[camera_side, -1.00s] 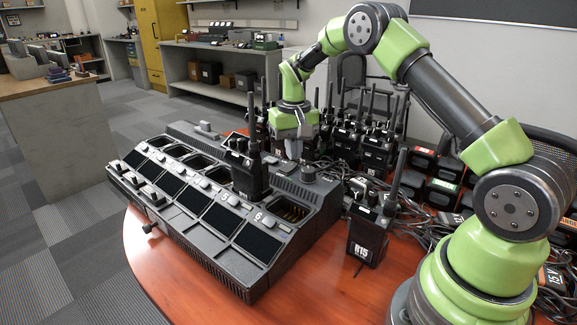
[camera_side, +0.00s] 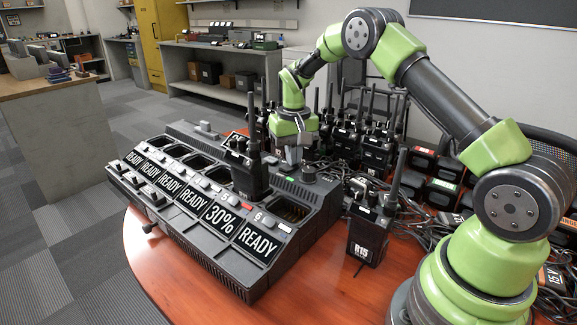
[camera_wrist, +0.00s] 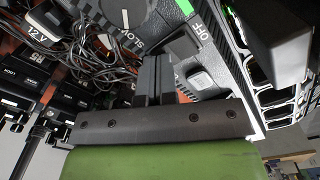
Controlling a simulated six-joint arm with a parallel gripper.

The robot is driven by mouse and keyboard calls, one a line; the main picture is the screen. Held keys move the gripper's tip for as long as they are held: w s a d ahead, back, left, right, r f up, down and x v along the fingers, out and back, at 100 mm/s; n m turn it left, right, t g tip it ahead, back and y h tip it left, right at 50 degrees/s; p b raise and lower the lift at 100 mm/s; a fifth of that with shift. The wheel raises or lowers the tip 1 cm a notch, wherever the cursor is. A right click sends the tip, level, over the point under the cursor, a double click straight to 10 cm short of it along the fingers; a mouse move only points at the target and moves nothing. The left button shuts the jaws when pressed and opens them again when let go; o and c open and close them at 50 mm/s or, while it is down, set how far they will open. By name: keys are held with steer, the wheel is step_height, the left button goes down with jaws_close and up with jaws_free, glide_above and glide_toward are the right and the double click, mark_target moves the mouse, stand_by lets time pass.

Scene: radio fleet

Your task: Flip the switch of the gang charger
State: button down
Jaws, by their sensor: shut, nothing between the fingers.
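The gang charger (camera_side: 215,262) is a long dark grey unit on the wooden table. Its front displays are lit: several read READY and one reads 30%. One radio (camera_side: 248,172) stands upright in the pocket behind the 30% display. My gripper (camera_side: 293,155) is shut and empty at the charger's rear right end. In the wrist view, my gripper's fingers (camera_wrist: 154,72) are together beside a grey rocker switch (camera_wrist: 200,80) by the letters OFF. A green strip shows near its far end. Whether the fingers touch the switch is unclear.
A black knob (camera_side: 308,172) stands on the charger's right end. A radio marked RT5 (camera_side: 368,236) stands on the table to the right. Several more radios (camera_side: 377,148) and tangled cables (camera_side: 412,222) crowd the table behind.

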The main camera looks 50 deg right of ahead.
steer(key=shift+r, duration=3.55)
steer(key=s+a+r+n+t, duration=0.1)
steer(key=s+a+r+t, duration=0.3)
steer(key=s+a+r, duration=0.75)
steer(key=s+a+n+t+y, duration=0.1)
steer(key=s+a+t+y, duration=0.1)
steer(key=s, duration=1.1)
steer(key=shift+a+r+t, duration=0.4)
steer(key=shift+a+t, duration=0.1)
steer(key=shift+t, duration=0.1)
